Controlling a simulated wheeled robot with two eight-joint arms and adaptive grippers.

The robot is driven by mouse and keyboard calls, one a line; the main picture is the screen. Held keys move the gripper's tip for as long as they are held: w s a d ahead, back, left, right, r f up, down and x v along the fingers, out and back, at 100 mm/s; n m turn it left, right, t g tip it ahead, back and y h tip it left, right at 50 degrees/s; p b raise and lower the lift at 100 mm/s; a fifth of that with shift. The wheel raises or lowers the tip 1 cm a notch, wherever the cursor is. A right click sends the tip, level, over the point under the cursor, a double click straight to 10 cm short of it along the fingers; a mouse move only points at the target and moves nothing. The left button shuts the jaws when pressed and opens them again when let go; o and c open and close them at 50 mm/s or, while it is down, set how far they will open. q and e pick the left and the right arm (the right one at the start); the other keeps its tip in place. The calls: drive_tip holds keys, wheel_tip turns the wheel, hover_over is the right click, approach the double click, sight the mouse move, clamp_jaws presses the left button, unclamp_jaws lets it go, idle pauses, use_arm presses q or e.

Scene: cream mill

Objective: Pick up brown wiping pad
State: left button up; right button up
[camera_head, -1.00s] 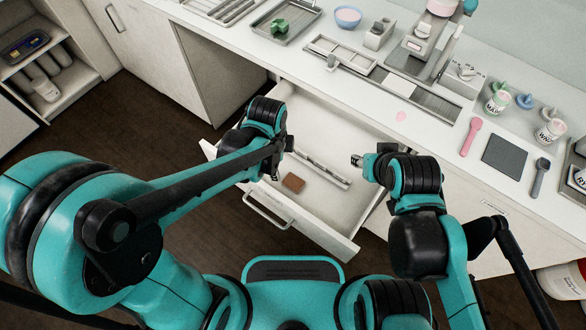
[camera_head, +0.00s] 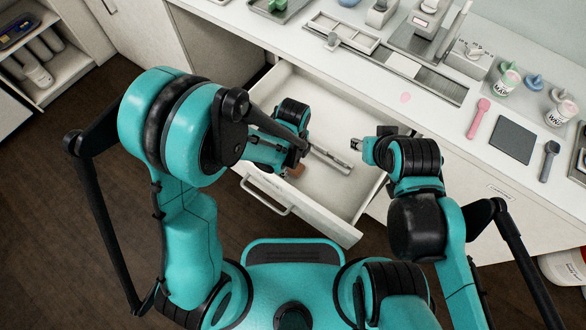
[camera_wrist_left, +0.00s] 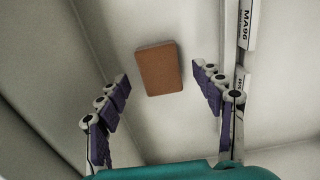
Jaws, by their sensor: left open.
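The brown wiping pad (camera_wrist_left: 160,69) lies flat on the floor of the open white drawer (camera_wrist_left: 285,163). In the left wrist view it sits ahead of and between the two fingers of my left gripper (camera_wrist_left: 169,88), which is open and empty, with a gap on each side. In the head view the pad (camera_head: 295,171) is partly hidden by my left gripper (camera_head: 297,157), which is over the drawer. My right gripper (camera_head: 357,145) is over the right part of the drawer, away from the pad; its fingers are too small to judge.
A long grey-white bar marked MA96 (camera_wrist_left: 246,32) lies in the drawer right of the pad, near the right finger. The drawer walls stand close on the left.

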use_arm(q)
drive_tip(key=shift+f, duration=0.6)
drive_tip(key=shift+r, duration=0.1)
use_arm(e)
drive_tip(key=shift+f, duration=0.25)
use_arm(q)
drive_tip(key=c, duration=0.9)
drive_tip(key=shift+r, duration=0.1)
use_arm(e)
drive_tip(key=shift+r, duration=0.1)
